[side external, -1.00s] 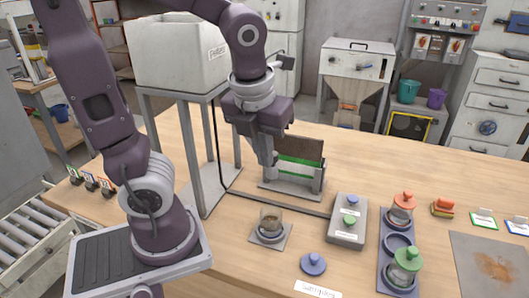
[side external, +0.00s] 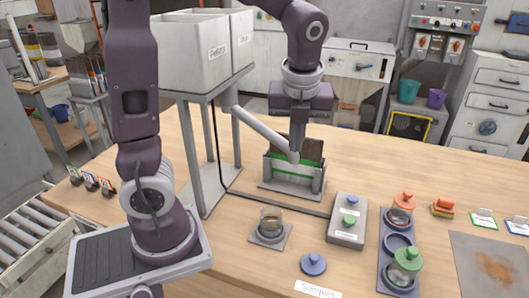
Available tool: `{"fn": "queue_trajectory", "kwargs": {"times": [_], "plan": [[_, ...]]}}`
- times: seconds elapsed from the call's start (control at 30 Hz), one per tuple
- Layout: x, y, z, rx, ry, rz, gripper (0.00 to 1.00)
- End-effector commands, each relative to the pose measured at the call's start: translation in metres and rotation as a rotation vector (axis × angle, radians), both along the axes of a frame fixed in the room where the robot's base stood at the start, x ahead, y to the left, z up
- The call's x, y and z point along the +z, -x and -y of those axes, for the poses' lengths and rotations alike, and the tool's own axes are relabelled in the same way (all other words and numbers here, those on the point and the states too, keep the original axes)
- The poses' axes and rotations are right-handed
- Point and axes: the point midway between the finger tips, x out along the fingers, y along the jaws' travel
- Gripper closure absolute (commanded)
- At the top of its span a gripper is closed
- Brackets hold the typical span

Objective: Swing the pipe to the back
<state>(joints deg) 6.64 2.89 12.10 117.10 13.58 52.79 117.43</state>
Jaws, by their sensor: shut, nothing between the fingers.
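The pipe (side external: 262,131) is a light grey tube that slants down to the right from beside the hopper stand. Its lower end hangs over the bag holder (side external: 292,186), a grey frame with green edges and a brown panel behind. My gripper (side external: 298,143) points down just above and behind the pipe's lower end. It is shut with nothing held. Its fingertips are partly hidden, and I cannot tell whether they touch the pipe. The white bins (side external: 197,55) above are lettered; the front one reads Pellets.
The grey stand (side external: 205,175) rises left of the pipe. In front are a glass jar (side external: 271,221), a button box (side external: 347,219), a blue lid (side external: 313,264) and a rack (side external: 383,270) with lidded jars.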

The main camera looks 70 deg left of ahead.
Motion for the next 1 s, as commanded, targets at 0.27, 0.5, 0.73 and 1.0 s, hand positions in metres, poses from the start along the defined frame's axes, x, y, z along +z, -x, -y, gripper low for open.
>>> {"fn": "queue_trajectory", "kwargs": {"times": [0.27,0.5,0.73,1.0], "plan": [[0.0,-0.044,-0.029,0.264,0.0,0.0,1.0],[-0.001,-0.073,-0.061,0.483,0.0,0.0,1.0],[0.0,-0.09,-0.089,0.651,0.0,0.0,1.0],[0.0,-0.1,-0.111,0.776,0.0,0.0,1.0]]}}
